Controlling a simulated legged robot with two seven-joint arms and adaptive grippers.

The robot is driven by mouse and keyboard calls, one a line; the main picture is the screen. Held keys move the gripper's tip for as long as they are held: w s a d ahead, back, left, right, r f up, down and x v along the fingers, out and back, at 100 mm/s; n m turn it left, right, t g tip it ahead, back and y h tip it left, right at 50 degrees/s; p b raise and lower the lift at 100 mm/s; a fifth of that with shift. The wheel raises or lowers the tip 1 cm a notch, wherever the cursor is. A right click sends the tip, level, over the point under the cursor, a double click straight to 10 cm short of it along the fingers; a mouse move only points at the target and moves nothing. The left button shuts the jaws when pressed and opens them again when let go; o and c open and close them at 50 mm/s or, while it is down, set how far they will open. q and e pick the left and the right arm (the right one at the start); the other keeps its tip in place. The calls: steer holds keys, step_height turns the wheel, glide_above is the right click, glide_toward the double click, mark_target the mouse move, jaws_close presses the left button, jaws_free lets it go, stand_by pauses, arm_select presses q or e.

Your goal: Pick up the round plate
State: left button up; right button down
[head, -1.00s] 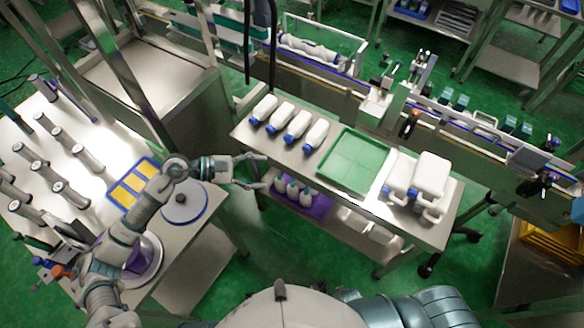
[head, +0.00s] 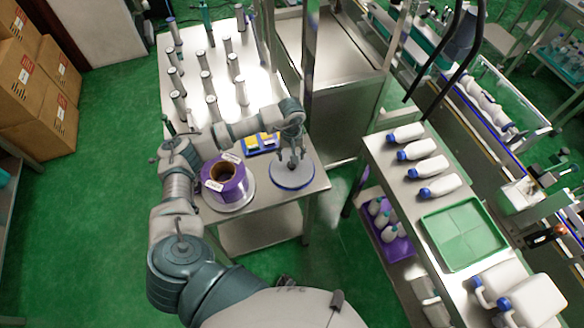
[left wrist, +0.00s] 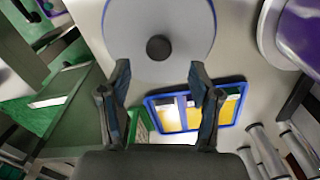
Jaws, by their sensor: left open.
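The round plate (head: 294,176) is a grey disc with a blue rim, lying flat near the front right corner of the left steel table. In the left wrist view the round plate (left wrist: 185,35) fills the top middle, with a dark knob (left wrist: 159,48) at its centre. My left gripper (head: 293,160) is over the plate with its fingers pointing down. In the left wrist view the left gripper (left wrist: 160,85) is open, its two fingers apart with nothing between them. I cannot tell how high it is above the plate. My right gripper is not in view.
A purple roll (head: 224,180) stands on a disc left of the plate. A blue-rimmed tray (head: 262,143) with yellow items lies behind. Several grey cylinders (head: 206,82) stand further back. A second table with white bottles (head: 421,166) and a green tray (head: 463,232) is at right.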

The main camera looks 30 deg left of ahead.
mark_target(292, 166)
arm_select(q)
steer(key=shift+a+f, duration=0.2)
steer(key=shift+f, duration=0.55)
steer(key=f, duration=0.2)
steer(key=d+f+p, duration=0.1)
steer(key=f, duration=0.2)
steer(key=shift+s+d, duration=0.1)
steer(key=shift+a, duration=0.4)
steer(key=c, duration=1)
jaws_close()
steer(key=shift+d, duration=0.15)
